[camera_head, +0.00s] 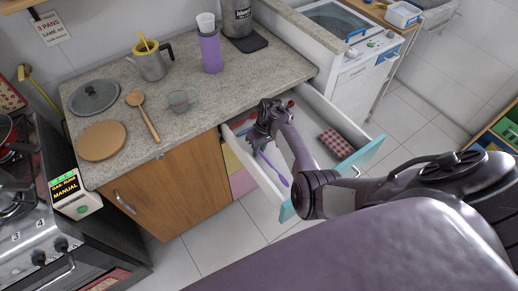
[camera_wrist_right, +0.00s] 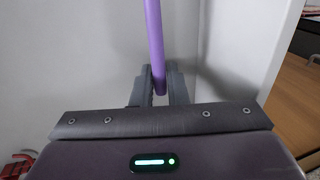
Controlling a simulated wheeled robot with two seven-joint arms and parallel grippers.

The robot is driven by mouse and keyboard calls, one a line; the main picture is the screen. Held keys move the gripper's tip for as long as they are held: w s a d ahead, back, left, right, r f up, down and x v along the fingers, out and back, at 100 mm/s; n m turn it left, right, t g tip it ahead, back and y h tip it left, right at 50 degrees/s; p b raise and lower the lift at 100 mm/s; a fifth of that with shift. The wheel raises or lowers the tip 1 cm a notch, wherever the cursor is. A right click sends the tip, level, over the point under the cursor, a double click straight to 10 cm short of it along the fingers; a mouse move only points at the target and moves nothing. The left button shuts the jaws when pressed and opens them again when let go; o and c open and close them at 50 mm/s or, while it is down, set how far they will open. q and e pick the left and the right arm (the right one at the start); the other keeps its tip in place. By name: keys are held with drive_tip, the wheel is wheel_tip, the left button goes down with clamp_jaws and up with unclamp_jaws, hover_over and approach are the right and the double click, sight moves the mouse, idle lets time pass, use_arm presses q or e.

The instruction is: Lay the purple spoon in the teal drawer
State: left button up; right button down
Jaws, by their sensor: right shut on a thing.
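The purple spoon (camera_head: 272,166) shows below my right gripper (camera_head: 262,141) in the head view, inside the outline of the open drawer. In the right wrist view its purple handle (camera_wrist_right: 153,45) runs up from between the fingers of my right gripper (camera_wrist_right: 160,85), which is shut on it. The teal-fronted drawer (camera_head: 362,157) is pulled out from under the counter. I cannot tell whether the spoon touches the drawer floor. My left gripper is not in view.
A red checked cloth (camera_head: 337,144) lies in the drawer's right part, and red items lie near its back left. A stove stands at the left.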

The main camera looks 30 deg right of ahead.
drive_tip(key=c, duration=1.3)
unclamp_jaws()
drive_tip(key=shift+c, duration=0.2)
drive_tip(key=v, duration=0.7)
drive_tip(key=shift+r, duration=0.4)
